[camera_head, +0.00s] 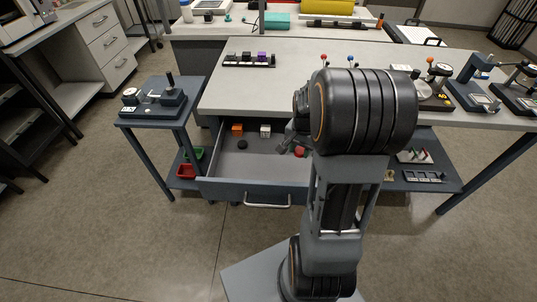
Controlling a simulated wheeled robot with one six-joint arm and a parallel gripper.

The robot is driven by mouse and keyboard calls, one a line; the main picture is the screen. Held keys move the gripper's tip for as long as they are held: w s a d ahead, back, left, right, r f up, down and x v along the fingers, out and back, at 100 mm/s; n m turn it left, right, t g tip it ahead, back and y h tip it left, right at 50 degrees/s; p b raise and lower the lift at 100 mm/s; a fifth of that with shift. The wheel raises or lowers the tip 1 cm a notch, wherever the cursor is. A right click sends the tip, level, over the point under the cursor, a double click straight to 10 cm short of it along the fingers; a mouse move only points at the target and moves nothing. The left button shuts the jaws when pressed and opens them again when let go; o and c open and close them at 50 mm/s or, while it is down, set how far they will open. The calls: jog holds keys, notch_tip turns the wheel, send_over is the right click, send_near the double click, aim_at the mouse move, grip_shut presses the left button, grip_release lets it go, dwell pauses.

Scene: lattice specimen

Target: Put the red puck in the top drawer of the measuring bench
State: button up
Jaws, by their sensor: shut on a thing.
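The top drawer (253,190) of the measuring bench (215,98) is pulled open toward me, with its handle at the front. The red puck (299,151) shows over the right part of the drawer, at the tip of my gripper (294,148). My gripper is shut on the red puck and points down into the drawer area. My arm hides part of the gripper and the drawer's right end. I cannot tell whether the puck touches the drawer floor.
In the drawer are an orange block (237,129), a white block (265,130) and a black puck (242,144). A small side table (152,113) stands left, above green and red bins. The bench top holds a small rack (249,60) and several gauges at right.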

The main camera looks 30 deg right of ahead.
jog(key=w+a+f, duration=0.2)
jog(key=w+a, duration=0.1)
send_over(270, 166)
jog(key=s+d, duration=0.1)
notch_tip(270, 166, down, 5)
jog(key=shift+r, duration=0.2)
jog(key=shift+w+a+f, duration=0.3)
jog(key=shift+a+f, duration=0.05)
jog(key=shift+f, duration=0.25)
jog(key=shift+w+a+f, duration=0.1)
jog(key=shift+w+f, duration=0.1)
jog(key=shift+f, duration=1.55)
jog(key=shift+f, duration=0.25)
jog(key=o, duration=0.9)
jog(key=shift+r, duration=0.1)
